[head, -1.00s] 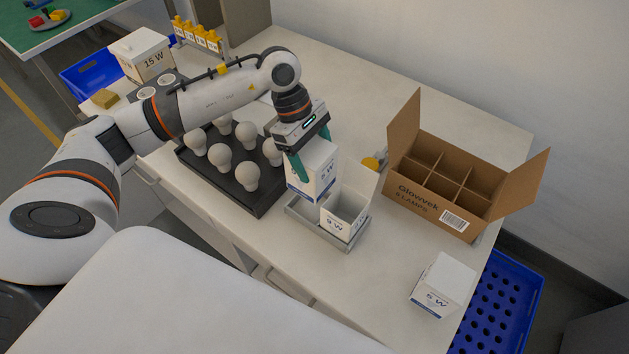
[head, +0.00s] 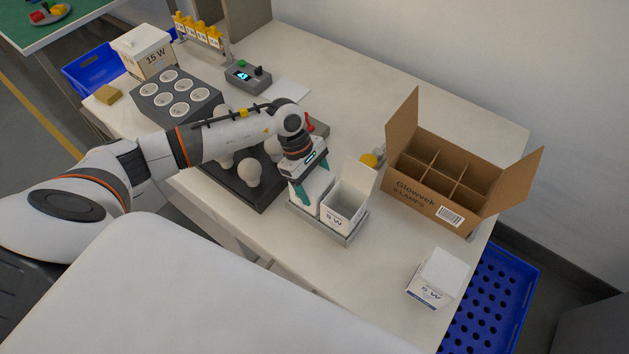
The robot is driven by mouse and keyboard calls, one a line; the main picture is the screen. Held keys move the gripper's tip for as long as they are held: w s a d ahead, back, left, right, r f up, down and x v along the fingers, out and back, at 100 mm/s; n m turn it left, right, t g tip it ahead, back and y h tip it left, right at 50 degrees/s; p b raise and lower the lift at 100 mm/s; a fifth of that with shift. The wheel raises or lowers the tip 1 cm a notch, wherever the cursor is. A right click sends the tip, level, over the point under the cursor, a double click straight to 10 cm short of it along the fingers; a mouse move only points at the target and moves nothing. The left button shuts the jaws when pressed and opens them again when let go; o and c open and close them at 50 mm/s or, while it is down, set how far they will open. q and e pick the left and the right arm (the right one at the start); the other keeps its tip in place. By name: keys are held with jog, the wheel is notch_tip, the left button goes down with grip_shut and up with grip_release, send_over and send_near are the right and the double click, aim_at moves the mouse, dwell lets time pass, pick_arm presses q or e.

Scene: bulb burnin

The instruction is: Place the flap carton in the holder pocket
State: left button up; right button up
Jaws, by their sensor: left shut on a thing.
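My left gripper (head: 312,180) is shut on a white flap carton (head: 311,193), with one green finger on each side of it. The held carton is low at the left part of the grey metal holder (head: 342,237). Whether its bottom touches the holder floor is hidden. Another white carton (head: 344,214), marked 9 W with its top open and flap raised, stands upright in the right part of the holder, close beside the held one. My right gripper is not in view.
A third white carton (head: 436,279) stands at the front right. An open brown divided box (head: 430,199) is at the right. A black tray (head: 235,187) with pale bulbs lies left of the holder, partly under my arm. The tabletop (head: 395,255) between holder and third carton is clear.

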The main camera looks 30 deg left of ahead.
pick_arm(q)
jog(key=shift+f, duration=0.15)
jog(key=o, duration=1.2)
jog(key=shift+r, duration=0.2)
jog(key=b+v, duration=0.4)
jog(key=v, duration=0.7)
jog(key=shift+a, duration=0.1)
jog(key=shift+a+r, duration=0.1)
jog(key=shift+r, duration=0.35)
